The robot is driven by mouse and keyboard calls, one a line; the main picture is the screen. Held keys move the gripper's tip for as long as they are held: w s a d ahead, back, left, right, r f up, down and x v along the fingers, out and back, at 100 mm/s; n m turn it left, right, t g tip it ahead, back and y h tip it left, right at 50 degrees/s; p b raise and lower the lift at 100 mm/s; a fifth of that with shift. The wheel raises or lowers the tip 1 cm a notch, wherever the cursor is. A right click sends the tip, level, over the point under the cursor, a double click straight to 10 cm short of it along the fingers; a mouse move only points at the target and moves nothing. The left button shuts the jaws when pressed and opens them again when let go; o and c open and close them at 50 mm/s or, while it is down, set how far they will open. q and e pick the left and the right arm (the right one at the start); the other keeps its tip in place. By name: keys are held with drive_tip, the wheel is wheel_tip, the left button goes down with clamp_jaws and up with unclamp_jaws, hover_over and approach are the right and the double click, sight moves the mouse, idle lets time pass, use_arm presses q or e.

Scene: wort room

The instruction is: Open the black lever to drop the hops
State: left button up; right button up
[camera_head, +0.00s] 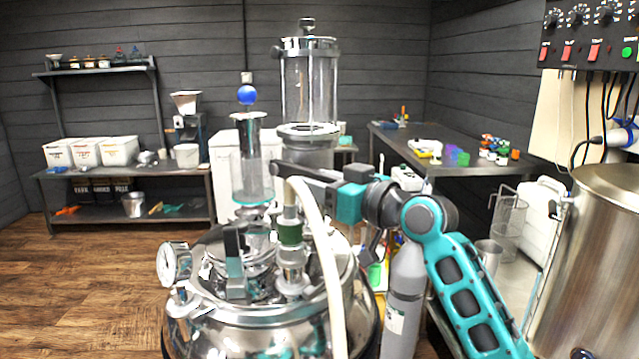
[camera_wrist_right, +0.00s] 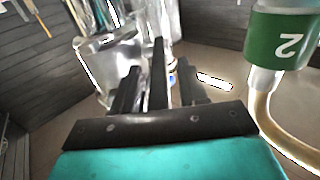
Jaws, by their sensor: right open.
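My right gripper (camera_head: 281,170) reaches in from the right above the kettle, beside the clear hop cylinder with a steel cup on top (camera_head: 253,178). In the right wrist view the gripper (camera_wrist_right: 158,85) has its two dark fingers apart. A taller black bar (camera_wrist_right: 158,72) stands between them and looks like the black lever; I cannot tell whether the fingers touch it. In the head view the lever is not clear from the gripper's dark parts. Another black upright handle (camera_head: 232,243) stands on the kettle lid. My left gripper is not in view.
The steel kettle (camera_head: 200,320) has a gauge (camera_head: 174,263) and a green-banded fitting (camera_head: 290,232), whose green band shows close at right in the wrist view (camera_wrist_right: 285,35). A white hose (camera_head: 325,260) runs from it. A grey gas bottle (camera_head: 405,290) stands close to my arm.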

clamp_jaws()
idle(0.6)
